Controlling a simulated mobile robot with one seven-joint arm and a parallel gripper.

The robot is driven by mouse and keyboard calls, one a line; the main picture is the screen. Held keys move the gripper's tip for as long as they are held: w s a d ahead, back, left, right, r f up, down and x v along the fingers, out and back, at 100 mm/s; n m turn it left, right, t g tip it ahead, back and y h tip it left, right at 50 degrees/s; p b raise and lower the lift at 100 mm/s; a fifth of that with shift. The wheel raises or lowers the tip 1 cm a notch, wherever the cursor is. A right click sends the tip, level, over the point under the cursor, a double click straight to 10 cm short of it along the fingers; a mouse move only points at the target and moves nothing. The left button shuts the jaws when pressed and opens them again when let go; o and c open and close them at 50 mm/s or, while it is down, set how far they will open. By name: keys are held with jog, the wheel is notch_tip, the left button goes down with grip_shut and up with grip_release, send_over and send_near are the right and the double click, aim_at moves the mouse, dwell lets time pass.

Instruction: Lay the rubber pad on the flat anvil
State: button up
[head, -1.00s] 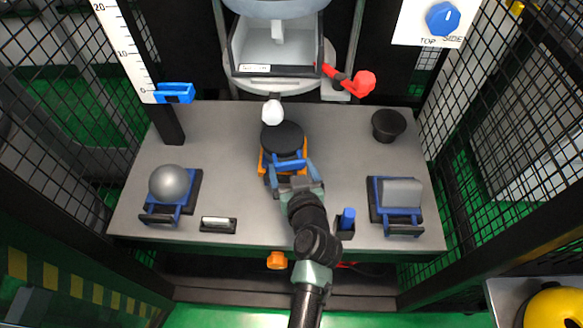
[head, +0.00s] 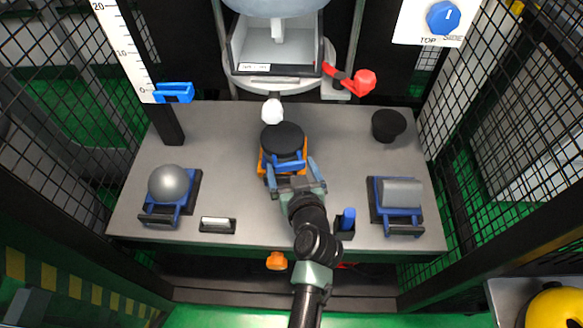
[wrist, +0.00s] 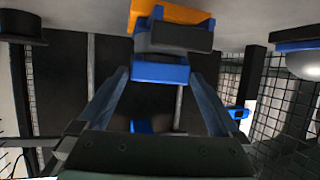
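A flat black round disc (head: 282,136), which looks like the rubber pad, sits on an orange base (head: 263,165) at the middle of the table. A blue handle (head: 289,164) with a dark block is on its near side. I cannot tell for sure which part is the flat anvil. My gripper (head: 293,174) is just in front of this handle. In the wrist view my gripper (wrist: 157,85) has its fingers spread, with nothing between them. The blue handle bar (wrist: 160,72) shows just beyond the fingertips, with the orange base (wrist: 178,12) above. The disc is hidden there.
A grey ball (head: 170,183) on a blue stand is at left, a grey rounded block (head: 402,192) on another at right. A black cup (head: 388,125) stands at back right. A red lever (head: 363,82) is by the tower. Mesh walls close both sides.

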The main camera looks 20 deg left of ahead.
jog(key=shift+s+f, duration=0.1)
jog(key=shift+f, duration=0.05)
jog(key=p+v, duration=0.2)
jog(key=v, duration=1.1)
jog(key=shift+p, duration=0.3)
